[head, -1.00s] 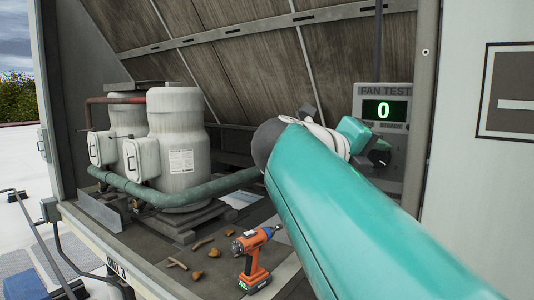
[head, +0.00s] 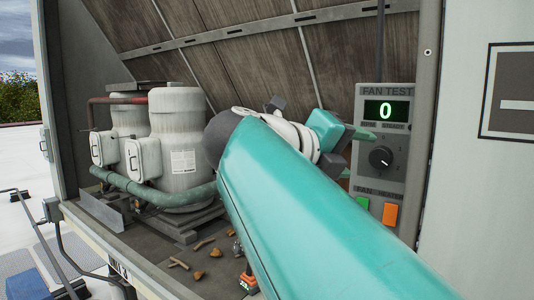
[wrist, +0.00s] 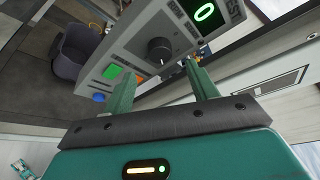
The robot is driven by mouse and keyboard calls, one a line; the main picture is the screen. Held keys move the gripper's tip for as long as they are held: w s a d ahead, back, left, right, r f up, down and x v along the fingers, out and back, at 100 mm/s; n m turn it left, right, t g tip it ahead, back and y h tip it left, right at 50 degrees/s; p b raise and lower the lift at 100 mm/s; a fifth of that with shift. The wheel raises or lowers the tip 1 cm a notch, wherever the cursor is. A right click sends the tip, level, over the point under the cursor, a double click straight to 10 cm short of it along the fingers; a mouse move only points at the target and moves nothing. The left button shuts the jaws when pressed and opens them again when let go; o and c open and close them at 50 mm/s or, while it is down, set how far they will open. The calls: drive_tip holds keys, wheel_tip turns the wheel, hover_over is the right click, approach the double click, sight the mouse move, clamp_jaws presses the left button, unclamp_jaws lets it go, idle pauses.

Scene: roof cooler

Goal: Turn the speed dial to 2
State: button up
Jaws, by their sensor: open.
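The grey FAN TEST panel (head: 396,95) stands at the right of the bay in the head view. Its green display (head: 386,111) reads 0. The black speed dial (head: 380,157) sits below the display, with numbers around it; a light pointer mark shows on its face, but I cannot tell the exact number it points to. My gripper (head: 358,150) is to the left of the dial, partly hidden by my arm. In the wrist view the dial (wrist: 159,50) lies beyond the two green fingers of my gripper (wrist: 163,88), which are apart and empty. Neither finger appears to touch the dial.
A green button (head: 362,203) and an orange button (head: 390,214) sit low on the panel. White compressors (head: 180,148) with pipes stand at the left. An orange drill (head: 248,283), mostly hidden by my arm, and scattered leaves lie on the bay floor.

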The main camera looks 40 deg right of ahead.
drive_tip(key=v, duration=0.7)
